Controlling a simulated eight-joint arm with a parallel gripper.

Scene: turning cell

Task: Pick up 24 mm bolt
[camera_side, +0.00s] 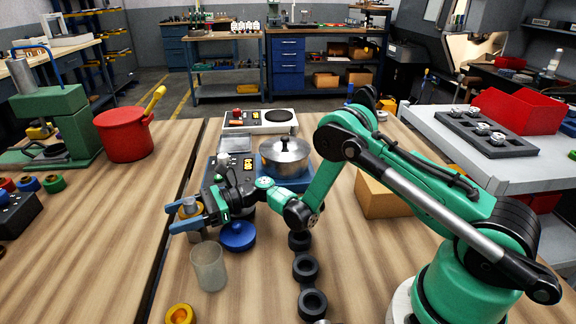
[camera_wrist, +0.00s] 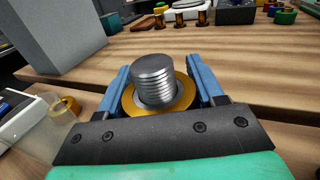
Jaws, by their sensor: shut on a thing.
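The 24 mm bolt (camera_wrist: 152,72) shows in the wrist view as a grey threaded metal cylinder standing up through a yellow ring or collar (camera_wrist: 133,104). My gripper (camera_wrist: 160,76) has its two blue fingers on either side of the ring and bolt, shut on them. In the side view my gripper (camera_side: 180,214) points left above the wooden table, with the bolt (camera_side: 189,204) and yellow ring between its fingers. A grey part shows directly below the fingers; whether it belongs to the bolt or is separate I cannot tell.
Several black rings (camera_side: 306,268) line the table to the right. A metal pot (camera_side: 285,157) sits behind. A red pot (camera_side: 124,136) stands left.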

